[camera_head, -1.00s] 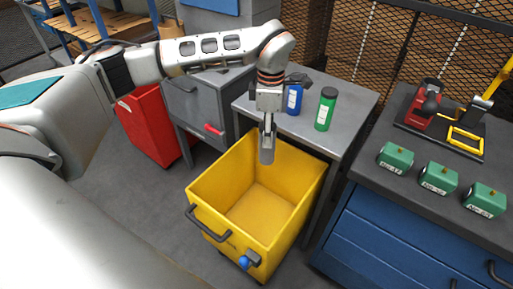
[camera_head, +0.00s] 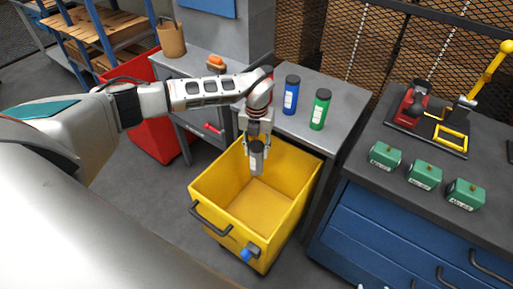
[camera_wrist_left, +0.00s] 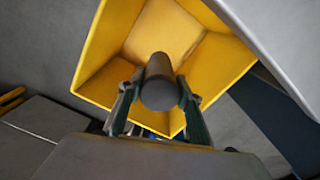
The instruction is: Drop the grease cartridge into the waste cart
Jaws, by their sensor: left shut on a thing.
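A grey grease cartridge (camera_head: 257,161) with a pale label hangs roughly upright in my left gripper (camera_head: 256,148). The fingers are shut on its upper part. The cartridge is over the opening of the yellow waste cart (camera_head: 290,215), near its back side. In the left wrist view, the dark round end of the cartridge (camera_wrist_left: 159,92) sits between the two fingers (camera_wrist_left: 158,101), with the yellow inside of the cart (camera_wrist_left: 172,30) beyond it. The cart's visible floor is empty.
A blue bottle (camera_head: 291,96) and a green bottle (camera_head: 320,110) stand on the grey table (camera_head: 335,90) behind the cart. A blue-drawered bench (camera_head: 385,235) with three green boxes is at the right.

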